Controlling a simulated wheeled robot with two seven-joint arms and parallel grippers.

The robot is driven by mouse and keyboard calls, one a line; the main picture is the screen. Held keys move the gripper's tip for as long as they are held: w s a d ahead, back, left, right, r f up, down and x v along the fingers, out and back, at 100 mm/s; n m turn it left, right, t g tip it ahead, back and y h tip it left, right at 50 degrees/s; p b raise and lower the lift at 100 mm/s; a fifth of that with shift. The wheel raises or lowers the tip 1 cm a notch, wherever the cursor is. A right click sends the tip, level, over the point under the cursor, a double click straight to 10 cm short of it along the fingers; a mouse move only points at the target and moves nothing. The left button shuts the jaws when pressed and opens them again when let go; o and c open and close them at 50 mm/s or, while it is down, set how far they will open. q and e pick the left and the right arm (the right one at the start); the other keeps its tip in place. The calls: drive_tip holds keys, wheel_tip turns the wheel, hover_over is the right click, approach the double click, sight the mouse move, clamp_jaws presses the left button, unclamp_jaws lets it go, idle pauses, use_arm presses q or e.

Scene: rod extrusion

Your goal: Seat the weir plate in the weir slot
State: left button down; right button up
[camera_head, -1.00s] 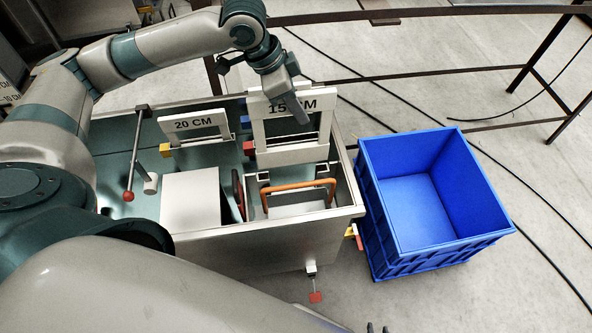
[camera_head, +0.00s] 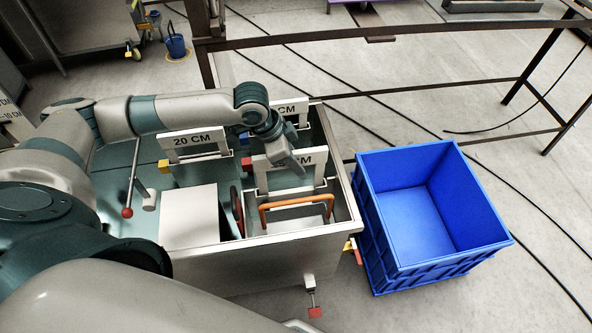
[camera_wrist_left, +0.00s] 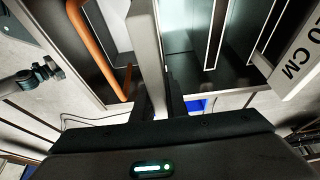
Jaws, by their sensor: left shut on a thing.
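My left gripper (camera_head: 284,157) is shut on the top bar of a white weir plate (camera_head: 309,158) whose label is partly covered and ends in "5 CM". The plate stands about upright in the tank, behind the orange handle. Its sides are near the slot guides; I cannot tell whether its lower edge is fully down in the weir slot. In the left wrist view the plate's bar (camera_wrist_left: 146,45) runs between the fingers (camera_wrist_left: 159,100). A "20 CM" plate (camera_head: 193,143) stands to the left. Another "CM" plate (camera_head: 290,109) stands behind, partly hidden by my arm. My right gripper is not in view.
The metal tank (camera_head: 270,262) has an orange handle (camera_head: 297,201), a white block (camera_head: 189,215) and a red-knobbed lever (camera_head: 127,212). A blue crate (camera_head: 430,215), empty, stands on the floor to its right. A dark rail frame (camera_head: 400,88) runs behind.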

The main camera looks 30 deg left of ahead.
sight(291, 181)
use_arm(q)
wheel_tip(291, 181, down, 4)
drive_tip(key=shift+r, duration=0.15)
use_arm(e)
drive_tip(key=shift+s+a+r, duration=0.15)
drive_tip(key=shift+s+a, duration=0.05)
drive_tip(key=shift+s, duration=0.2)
